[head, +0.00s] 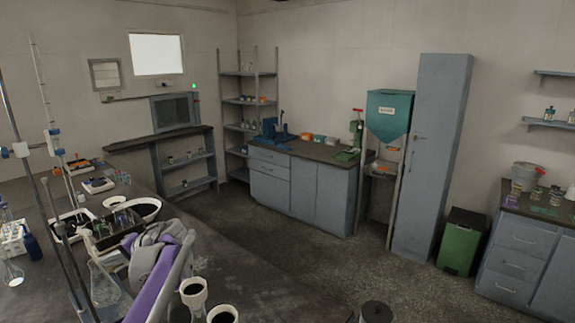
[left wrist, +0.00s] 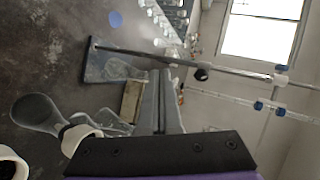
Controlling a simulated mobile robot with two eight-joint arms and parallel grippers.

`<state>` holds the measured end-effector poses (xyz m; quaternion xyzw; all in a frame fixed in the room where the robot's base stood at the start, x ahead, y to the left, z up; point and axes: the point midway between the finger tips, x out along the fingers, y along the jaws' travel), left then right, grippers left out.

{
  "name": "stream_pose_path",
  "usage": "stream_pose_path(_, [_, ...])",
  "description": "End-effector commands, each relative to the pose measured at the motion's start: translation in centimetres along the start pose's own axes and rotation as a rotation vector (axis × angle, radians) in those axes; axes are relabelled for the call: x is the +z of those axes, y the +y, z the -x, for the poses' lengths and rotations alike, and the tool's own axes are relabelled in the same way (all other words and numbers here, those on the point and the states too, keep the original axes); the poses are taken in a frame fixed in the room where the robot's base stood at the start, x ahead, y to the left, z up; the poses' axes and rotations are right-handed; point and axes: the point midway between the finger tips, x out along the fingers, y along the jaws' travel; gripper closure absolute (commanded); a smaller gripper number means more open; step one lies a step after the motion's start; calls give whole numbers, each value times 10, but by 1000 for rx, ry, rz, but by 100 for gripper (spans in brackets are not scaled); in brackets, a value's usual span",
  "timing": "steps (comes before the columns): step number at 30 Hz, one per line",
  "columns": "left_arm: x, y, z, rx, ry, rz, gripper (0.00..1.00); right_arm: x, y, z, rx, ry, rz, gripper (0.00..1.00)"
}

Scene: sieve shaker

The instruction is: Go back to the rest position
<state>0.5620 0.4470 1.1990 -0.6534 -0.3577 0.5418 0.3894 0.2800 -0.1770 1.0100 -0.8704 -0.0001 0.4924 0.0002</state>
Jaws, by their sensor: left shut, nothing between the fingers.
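My left gripper (head: 142,258) is over the lab bench at the lower left of the head view, at the end of my grey and purple arm. In the left wrist view its two grey fingers (left wrist: 160,76) lie together, with nothing between them. The arm is bent, and the gripper hangs close to a dark tray of small items (head: 113,232) and a glass flask (head: 103,284). Contact with them cannot be told. My right gripper is not in view.
Tall stands with thin rods (head: 62,225) rise from the bench (head: 240,285) left of my gripper. A white bowl (head: 143,207) stands just behind it, and white-rimmed cups (head: 193,287) are at the front. The floor (head: 310,242) towards the cabinets is open.

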Motion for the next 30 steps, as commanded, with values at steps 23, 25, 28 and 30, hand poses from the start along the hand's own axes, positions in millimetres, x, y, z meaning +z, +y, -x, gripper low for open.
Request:
stream_pose_path(23, [249,254,192,988,302,310,100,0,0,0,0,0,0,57])
stream_pose_path(25, [259,266,198,1028,310,327,100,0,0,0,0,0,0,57])
stream_pose_path(28, [265,274,203,1059,317,341,100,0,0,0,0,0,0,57])
stream_pose_path(30, [267,276,204,1066,319,345,100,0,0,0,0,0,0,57])
